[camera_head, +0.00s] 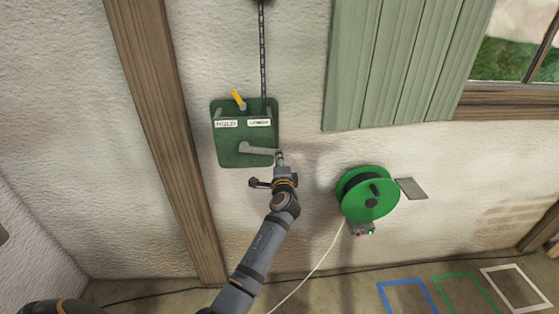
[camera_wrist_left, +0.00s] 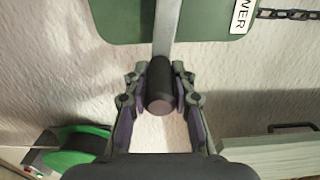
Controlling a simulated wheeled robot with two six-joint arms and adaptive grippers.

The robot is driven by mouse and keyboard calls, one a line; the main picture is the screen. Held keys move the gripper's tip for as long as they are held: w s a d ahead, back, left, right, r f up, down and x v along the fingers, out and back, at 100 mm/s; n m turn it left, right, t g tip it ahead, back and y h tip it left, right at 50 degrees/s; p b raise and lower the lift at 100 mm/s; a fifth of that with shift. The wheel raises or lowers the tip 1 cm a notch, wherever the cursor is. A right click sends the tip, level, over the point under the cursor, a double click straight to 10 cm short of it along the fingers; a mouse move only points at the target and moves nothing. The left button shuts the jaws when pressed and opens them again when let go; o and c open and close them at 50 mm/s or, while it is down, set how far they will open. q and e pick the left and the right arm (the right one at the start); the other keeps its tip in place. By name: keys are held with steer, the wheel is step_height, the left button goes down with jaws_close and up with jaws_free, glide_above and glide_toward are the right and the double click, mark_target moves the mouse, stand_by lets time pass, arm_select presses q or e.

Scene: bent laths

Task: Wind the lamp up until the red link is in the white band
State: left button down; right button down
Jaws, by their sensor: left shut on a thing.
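The green winch plate (camera_head: 228,152) is on the wall, with HOLD and LOWER labels. Its yellow lever (camera_head: 238,98) tilts up and to the left, on the HOLD side. The grey crank arm (camera_head: 258,150) points right from its hub. In the left wrist view, my left gripper (camera_wrist_left: 160,88) is shut around the crank's black knob (camera_wrist_left: 160,93); the gripper (camera_head: 280,160) is at the crank's outer end in the head view. A dark chain (camera_head: 262,50) runs up from the plate. The lamp, red link and white band are not in view. My right gripper is not in view.
A green cable reel (camera_head: 368,195) hangs on the wall to the right, with a pale cable hanging from it. A wooden post (camera_head: 165,130) stands left of the winch. Green shutters (camera_head: 390,65) are at upper right. Coloured frames (camera_head: 462,292) mark the floor.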

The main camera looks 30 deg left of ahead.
arm_select(q)
steer(key=shift+f, duration=0.1)
steer(key=c, duration=1.1)
jaws_free()
steer(key=v, duration=0.7)
steer(key=shift+s+d, duration=0.15)
steer(key=shift+s, duration=0.05)
